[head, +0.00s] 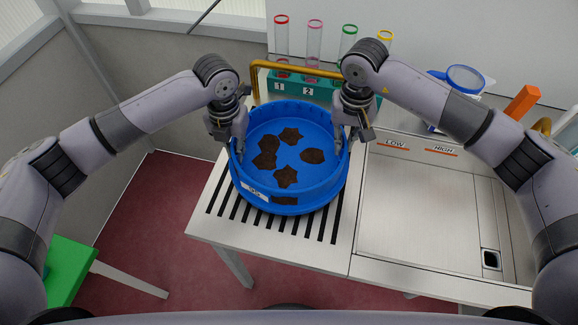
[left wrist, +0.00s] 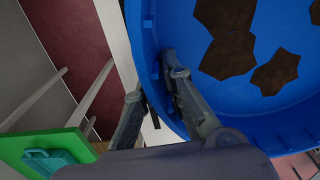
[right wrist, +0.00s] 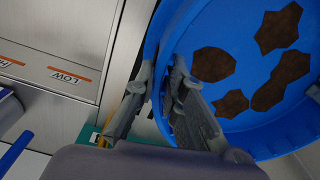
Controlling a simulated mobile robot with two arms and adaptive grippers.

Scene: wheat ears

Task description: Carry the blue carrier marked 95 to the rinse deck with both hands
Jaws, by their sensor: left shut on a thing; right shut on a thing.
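The blue carrier (head: 318,197) is a round open tub with a white label on its front wall; the marking is too small to read surely. Several dark brown patches lie on its floor. It is over the slotted rinse deck (head: 225,215); I cannot tell whether it touches the slots. My left gripper (head: 238,150) is shut on the carrier's left wall, and the wall shows between its fingers in the left wrist view (left wrist: 150,95). My right gripper (head: 345,140) is shut on the right wall, also seen in the right wrist view (right wrist: 160,85).
A steel counter (head: 400,220) marked LOW and HIGH is to the right, with a square drain (head: 491,259). A green stool (head: 66,262) stands at lower left.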

